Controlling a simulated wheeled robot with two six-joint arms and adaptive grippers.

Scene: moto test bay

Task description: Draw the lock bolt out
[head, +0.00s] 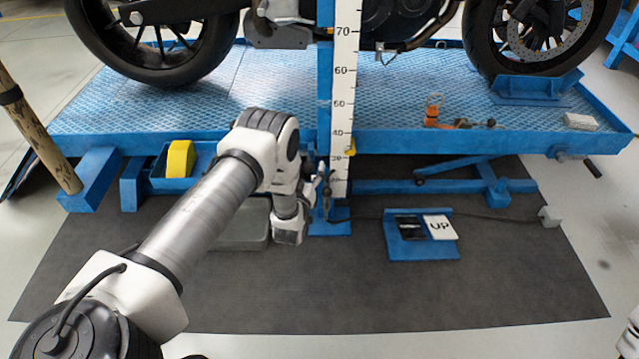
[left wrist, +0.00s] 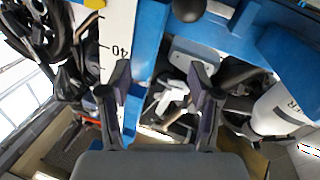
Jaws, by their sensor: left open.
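A white ruler (head: 343,100) with black numbers runs up a blue post (head: 325,85) at the lift's front edge. A small yellow part (head: 350,147) shows beside the ruler, and a yellow part also shows in the left wrist view (left wrist: 95,3). A round black knob (left wrist: 188,10) is at the top of that view, beyond my fingertips; I cannot tell whether it belongs to the lock bolt. My left gripper (head: 322,188) is open in front of the lower post. In the left wrist view its fingers (left wrist: 163,82) are apart, with nothing visibly held.
A blue lift platform (head: 270,85) carries a motorcycle (head: 165,40). A yellow wedge (head: 180,158) is at the left. A blue panel with an "UP" sign (head: 440,228) lies on the dark mat (head: 500,290). Orange hardware (head: 432,112) is on the platform. The mat's front is clear.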

